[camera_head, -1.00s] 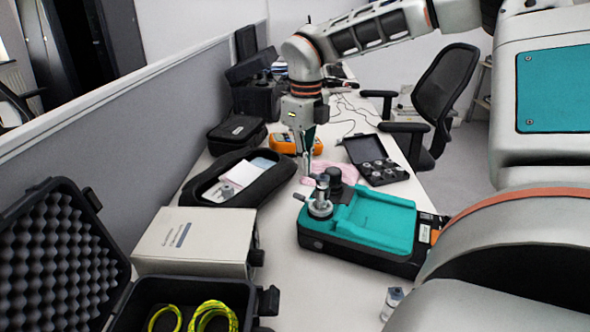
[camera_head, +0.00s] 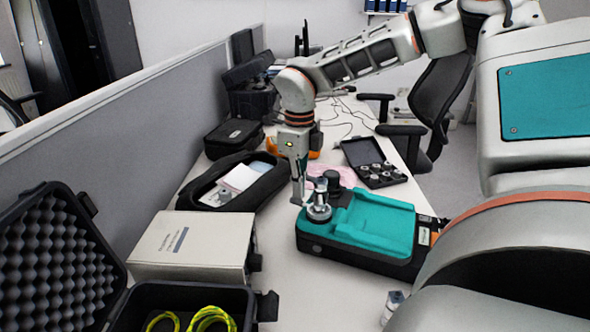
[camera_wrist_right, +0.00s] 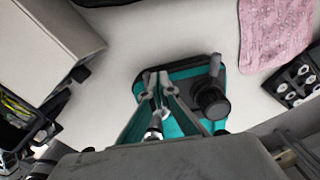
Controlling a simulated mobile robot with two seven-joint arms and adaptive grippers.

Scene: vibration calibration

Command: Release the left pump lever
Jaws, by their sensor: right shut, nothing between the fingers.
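The pump unit (camera_head: 365,222) has a teal top and a black base and stands on the desk. A metal fitting (camera_head: 319,208) with a round base and a post is at its left end, beside a black knob (camera_head: 332,181). The left lever is small and mostly hidden by my right gripper (camera_head: 298,199). That gripper is shut and empty, pointing down at the left side of the metal fitting; I cannot tell whether it touches. In the right wrist view its fingertips (camera_wrist_right: 156,80) are over the pump's edge, with the black knob (camera_wrist_right: 213,102) to the right. My left gripper is not in view.
A beige box (camera_head: 190,243) and an open foam-lined case (camera_head: 60,255) stand at left. A black soft case (camera_head: 250,195) lies behind. A box of small parts (camera_head: 375,165) and a pink cloth (camera_head: 347,175) lie beyond the pump. The desk in front of the pump is mostly clear.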

